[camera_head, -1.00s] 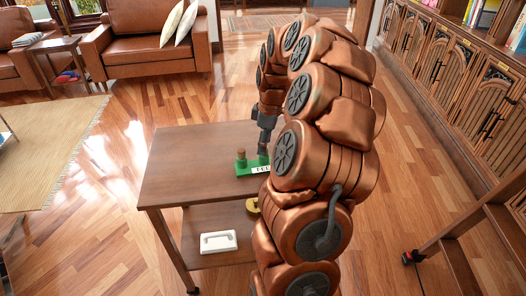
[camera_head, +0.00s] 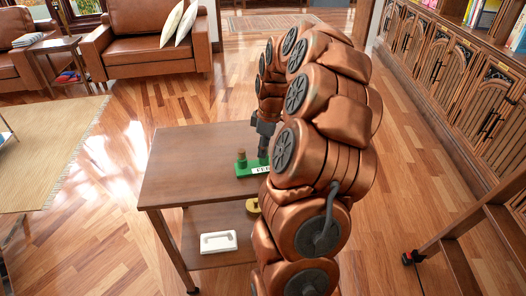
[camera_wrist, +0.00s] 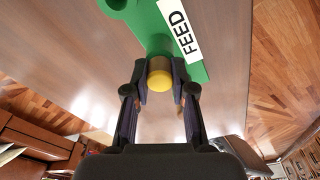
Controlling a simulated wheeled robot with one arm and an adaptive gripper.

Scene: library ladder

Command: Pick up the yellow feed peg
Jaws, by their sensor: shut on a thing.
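The yellow feed peg (camera_wrist: 159,80) shows in the wrist view as a round yellow end, with a brownish body above it. It stands at the end of a green holder (camera_wrist: 150,22) labelled FEED. My gripper (camera_wrist: 160,92) has its two fingers shut on the peg, one on each side. In the head view, my gripper (camera_head: 263,154) is over the right part of the green holder (camera_head: 247,171), and the peg is hidden behind my gripper and arm. I cannot tell whether the peg is still seated in the holder.
The holder is on the brown top of a small cart (camera_head: 185,165). A brown-topped green peg (camera_head: 241,157) stands on the holder's left. The lower shelf (camera_head: 205,260) holds a white handled case (camera_head: 218,242) and a yellow object (camera_head: 252,206). A ladder (camera_head: 480,230) and cabinets (camera_head: 450,85) stand at the right.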

